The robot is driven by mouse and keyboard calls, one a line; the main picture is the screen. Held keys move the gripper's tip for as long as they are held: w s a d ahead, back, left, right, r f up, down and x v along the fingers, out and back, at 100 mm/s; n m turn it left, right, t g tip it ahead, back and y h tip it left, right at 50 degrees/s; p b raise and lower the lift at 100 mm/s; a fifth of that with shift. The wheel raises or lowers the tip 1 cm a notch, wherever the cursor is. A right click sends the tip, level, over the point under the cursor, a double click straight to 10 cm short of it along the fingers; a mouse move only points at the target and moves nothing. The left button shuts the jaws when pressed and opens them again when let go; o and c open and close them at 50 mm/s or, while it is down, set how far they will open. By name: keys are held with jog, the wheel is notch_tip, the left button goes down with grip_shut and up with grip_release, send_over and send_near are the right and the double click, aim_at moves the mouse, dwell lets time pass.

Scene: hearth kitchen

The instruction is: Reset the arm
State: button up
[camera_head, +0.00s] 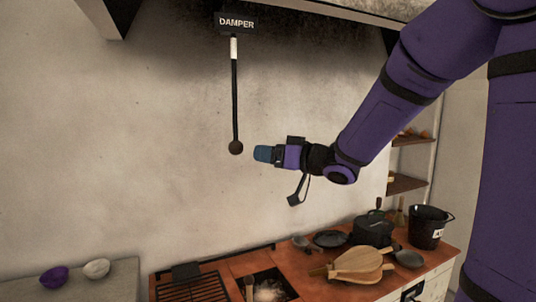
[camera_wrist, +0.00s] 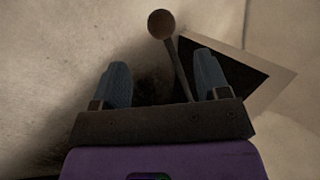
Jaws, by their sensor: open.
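My purple arm reaches in from the right in the head view. My gripper (camera_head: 262,153) has blue fingertips and points left, in the air above the stove. It shows in the wrist view (camera_wrist: 161,85) with its two blue fingers spread apart and nothing held between them. The damper rod (camera_head: 235,90) hangs down from under the hood, with a round brown knob (camera_head: 236,147) at its lower end. In the head view the knob is just left of the fingertips. In the wrist view the knob (camera_wrist: 162,24) lies beyond the fingertips, with the rod running down between the fingers.
Below is a red-brown stove top (camera_head: 226,272) with a grill grate (camera_head: 190,287), bellows (camera_head: 360,264), a dark pot (camera_head: 373,229) and a black bucket (camera_head: 427,230). A grey ledge (camera_head: 105,284) at left holds a purple bowl (camera_head: 54,276) and a pale bowl (camera_head: 97,268). The wall left of the rod is clear.

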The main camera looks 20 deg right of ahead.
jog(key=s+d+m+g+h, duration=0.2)
jog(key=s+d+m+h, duration=0.35)
jog(key=s+h, duration=0.5)
jog(key=s+a+f+g, duration=0.2)
jog(key=s+g, duration=0.2)
jog(key=s, duration=0.5)
jog(key=s+a+f+g, duration=0.2)
jog(key=s+f+g, duration=0.1)
jog(key=s, duration=0.6)
jog(key=shift+a+n+g, duration=0.35)
jog(key=shift+n+g, duration=0.05)
jog(key=shift+n, duration=0.05)
